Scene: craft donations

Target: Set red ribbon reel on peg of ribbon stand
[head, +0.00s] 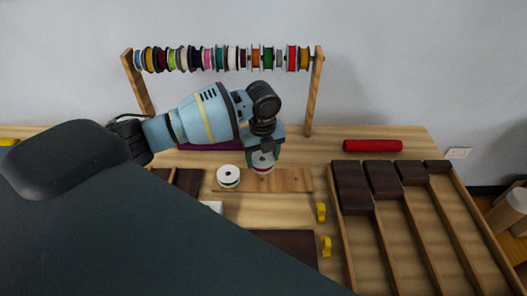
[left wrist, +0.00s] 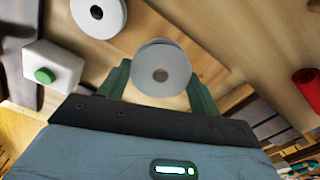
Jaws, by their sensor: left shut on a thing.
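My left gripper (head: 263,156) points down and is shut on a reel with white flanges. A strip of red shows at this red ribbon reel's (head: 262,169) lower edge. In the left wrist view the reel (left wrist: 162,68) sits between the green fingertips (left wrist: 162,85), its round face with a dark centre hole toward the camera. It is over a brown wooden board (head: 290,180), which may be the base of the ribbon stand. A second white-flanged reel (head: 228,177) is on this board, just left of the held one. It shows in the left wrist view (left wrist: 98,14). No bare peg is visible. My right gripper is not in view.
A wooden rack (head: 314,95) with a row of coloured reels stands behind. A red roll (head: 372,146) lies at the back right, near a divided wooden tray (head: 341,222). Yellow pieces (head: 321,212) lie in front. A white box with a green button (left wrist: 45,78) is nearby.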

